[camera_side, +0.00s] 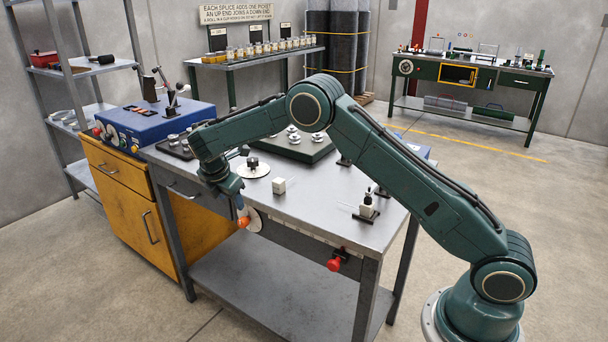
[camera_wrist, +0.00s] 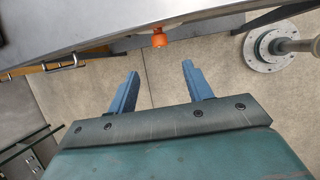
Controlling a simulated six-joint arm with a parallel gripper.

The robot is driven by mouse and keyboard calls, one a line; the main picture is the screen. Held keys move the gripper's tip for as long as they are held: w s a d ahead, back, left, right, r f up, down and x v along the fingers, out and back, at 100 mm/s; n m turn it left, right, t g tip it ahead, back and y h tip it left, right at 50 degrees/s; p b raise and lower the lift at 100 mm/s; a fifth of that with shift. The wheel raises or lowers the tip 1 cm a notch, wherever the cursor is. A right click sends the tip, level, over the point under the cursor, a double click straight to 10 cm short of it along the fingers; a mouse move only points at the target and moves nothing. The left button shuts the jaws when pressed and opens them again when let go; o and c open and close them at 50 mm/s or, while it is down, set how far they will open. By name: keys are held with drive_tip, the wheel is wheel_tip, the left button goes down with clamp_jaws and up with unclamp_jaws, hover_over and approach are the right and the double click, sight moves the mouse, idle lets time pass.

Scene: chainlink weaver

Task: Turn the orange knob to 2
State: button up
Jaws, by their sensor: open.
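The orange knob (camera_side: 243,221) sticks out from the front of the grey workbench, just under its top edge. Part of a pale round dial (camera_side: 255,217) shows behind it. The numbers on the dial and the knob's pointer are too small to read. In the wrist view the orange knob (camera_wrist: 158,40) is beyond the fingertips, about midway between them. My gripper (camera_side: 239,203) hangs by the front edge of the bench, close above the knob in the side view. In the wrist view my gripper (camera_wrist: 159,69) has its two blue fingers apart, with nothing between them.
A red knob (camera_side: 333,264) sits farther right under the same bench edge. A black knob on a white disc (camera_side: 253,168) and a white block (camera_side: 279,186) are on the bench top (camera_side: 318,199). An orange cabinet (camera_side: 125,205) stands left. Floor in front is clear.

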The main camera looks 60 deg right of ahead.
sight(241, 221)
drive_tip(key=x, duration=1.2)
drive_tip(key=shift+w+d+f, duration=0.1)
drive_tip(key=shift+d+f, duration=0.05)
drive_tip(key=shift+f, duration=0.15)
drive_tip(key=c, duration=1)
